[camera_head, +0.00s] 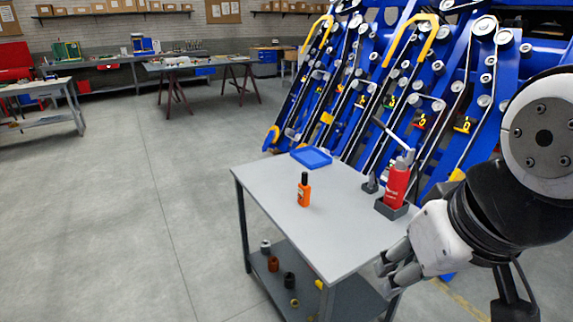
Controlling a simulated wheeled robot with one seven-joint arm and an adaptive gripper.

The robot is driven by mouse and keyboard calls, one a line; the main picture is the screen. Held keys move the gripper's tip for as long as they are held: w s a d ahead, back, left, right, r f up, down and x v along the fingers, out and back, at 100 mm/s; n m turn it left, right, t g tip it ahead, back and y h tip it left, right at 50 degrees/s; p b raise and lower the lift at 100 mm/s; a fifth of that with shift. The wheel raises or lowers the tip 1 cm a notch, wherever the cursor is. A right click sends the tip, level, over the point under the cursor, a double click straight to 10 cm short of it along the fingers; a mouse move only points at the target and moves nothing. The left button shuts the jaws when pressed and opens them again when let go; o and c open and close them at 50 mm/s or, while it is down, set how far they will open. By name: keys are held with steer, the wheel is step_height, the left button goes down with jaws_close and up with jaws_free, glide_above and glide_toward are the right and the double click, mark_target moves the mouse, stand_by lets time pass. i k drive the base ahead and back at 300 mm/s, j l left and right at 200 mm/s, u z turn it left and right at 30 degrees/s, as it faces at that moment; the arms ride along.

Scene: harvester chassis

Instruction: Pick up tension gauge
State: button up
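An orange handheld device with a black top (304,190), which looks like the tension gauge, stands upright near the middle of the grey table (285,212). My gripper (384,276) is at the table's right front side, well apart from this device. The gripper is seen from behind and the side, and its fingers point to the lower left. I see nothing held, but I cannot tell how far the fingers are open.
A red canister (396,186) with a lever stands in a dark holder at the table's right, by a small black item (370,184). A blue tray (311,158) lies at the back. Several small parts sit on the lower shelf. The blue harvester chassis (345,95) stands behind; floor at left is clear.

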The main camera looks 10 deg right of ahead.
mark_target(303, 189)
steer(key=i+j+z, duration=0.35)
steer(key=i, duration=0.25)
steer(key=i+j+z, duration=0.4)
steer(key=i+j, duration=0.15)
steer(key=j, duration=0.15)
